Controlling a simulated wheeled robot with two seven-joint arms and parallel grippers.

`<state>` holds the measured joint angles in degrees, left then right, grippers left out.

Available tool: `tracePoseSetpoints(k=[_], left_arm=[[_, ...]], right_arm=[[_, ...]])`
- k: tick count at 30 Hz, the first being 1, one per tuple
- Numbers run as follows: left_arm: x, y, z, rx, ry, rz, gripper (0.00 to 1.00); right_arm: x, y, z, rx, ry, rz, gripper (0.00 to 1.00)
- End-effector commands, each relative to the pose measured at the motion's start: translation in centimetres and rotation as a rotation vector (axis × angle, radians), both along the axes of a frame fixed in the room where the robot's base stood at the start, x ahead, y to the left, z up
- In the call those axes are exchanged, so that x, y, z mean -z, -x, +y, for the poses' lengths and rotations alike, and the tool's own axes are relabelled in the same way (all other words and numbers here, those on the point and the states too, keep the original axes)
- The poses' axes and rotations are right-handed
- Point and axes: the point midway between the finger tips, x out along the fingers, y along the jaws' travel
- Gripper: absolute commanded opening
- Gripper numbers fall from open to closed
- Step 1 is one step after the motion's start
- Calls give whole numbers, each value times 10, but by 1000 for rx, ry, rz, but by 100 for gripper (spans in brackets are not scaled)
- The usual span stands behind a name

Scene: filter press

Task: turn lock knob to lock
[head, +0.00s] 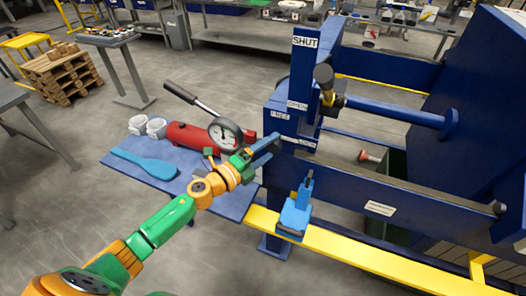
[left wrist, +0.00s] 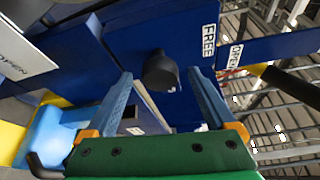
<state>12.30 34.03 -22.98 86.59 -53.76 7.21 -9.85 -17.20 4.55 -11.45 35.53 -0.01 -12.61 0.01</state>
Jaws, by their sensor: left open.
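The lock knob (left wrist: 160,72) is a dark, rounded knob on a blue panel of the press, with a FREE label (left wrist: 208,40) to its right in the left wrist view. My left gripper (head: 272,142) is open at the near end of the blue press frame (head: 292,110). In the left wrist view its two blue fingers (left wrist: 161,80) stand one on each side of the knob, with gaps showing. I cannot tell whether the fingertips reach its depth. In the head view I cannot make out the knob near the gripper. My right gripper is not in view.
A blue-topped bench (head: 222,200) at left holds a red hand pump with a gauge (head: 222,133), a blue paddle (head: 145,164) and white rolls. A light blue pedal-like part (head: 295,214) sits by the yellow rail (head: 350,257). A SHUT-labelled plate (head: 303,65) stands above.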

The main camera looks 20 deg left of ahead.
Motion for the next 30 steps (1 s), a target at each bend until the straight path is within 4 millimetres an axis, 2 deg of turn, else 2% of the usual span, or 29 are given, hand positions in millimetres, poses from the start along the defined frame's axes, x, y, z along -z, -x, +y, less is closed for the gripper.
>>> tracePoseSetpoints(k=[4, 9, 23, 25, 27, 29, 30], left_arm=[[1, 26, 11, 2, -3, 2, 89], [-1, 42, 19, 1, -1, 1, 89], [-3, 44, 20, -9, 13, 2, 89], [-4, 45, 23, -86, 109, 24, 89], [1, 52, 34, -261, 316, 96, 89], [19, 67, 48, -453, 519, 209, 89], [36, 82, 56, -577, 638, 301, 89]], right_arm=[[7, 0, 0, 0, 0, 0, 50], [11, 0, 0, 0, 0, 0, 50], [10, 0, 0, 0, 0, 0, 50], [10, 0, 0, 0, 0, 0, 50], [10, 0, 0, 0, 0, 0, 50], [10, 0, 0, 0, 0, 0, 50], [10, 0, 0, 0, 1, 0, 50]])
